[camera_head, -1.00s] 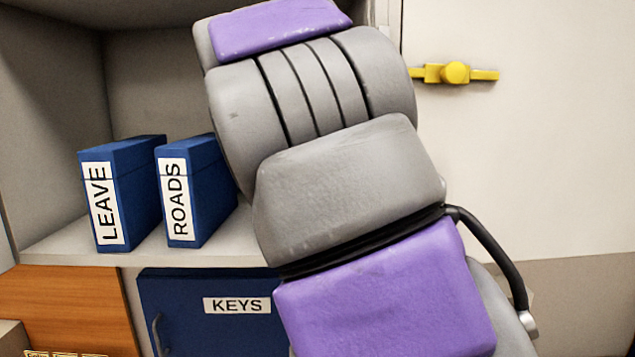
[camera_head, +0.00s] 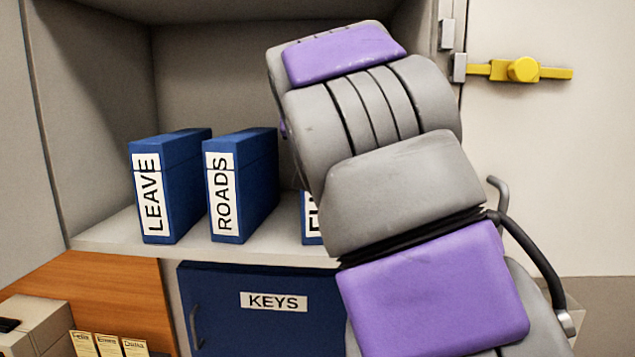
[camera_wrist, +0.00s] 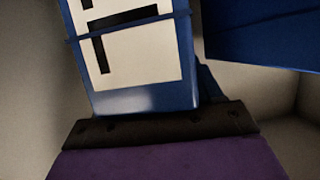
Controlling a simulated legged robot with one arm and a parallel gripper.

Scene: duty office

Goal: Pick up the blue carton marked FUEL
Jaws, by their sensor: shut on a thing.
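The blue carton marked FUEL (camera_head: 312,222) is mostly hidden behind my arm in the head view. Only a left strip with part of its white label shows, its foot about level with the shelf; I cannot tell if it touches. In the wrist view a blue carton with a white label and black letter strokes (camera_wrist: 135,95) fills the upper middle, close up. My gripper (camera_wrist: 160,125) shows as a dark edge against that carton's near end and is shut on it. The fingertips are hidden in the head view.
Blue cartons marked LEAVE (camera_head: 168,185) and ROADS (camera_head: 243,185) stand left on the shelf (camera_head: 120,235). Below is a blue KEYS cabinet (camera_head: 250,310). A white door with a yellow handle (camera_head: 523,69) is at right. Small packets (camera_head: 108,345) sit lower left.

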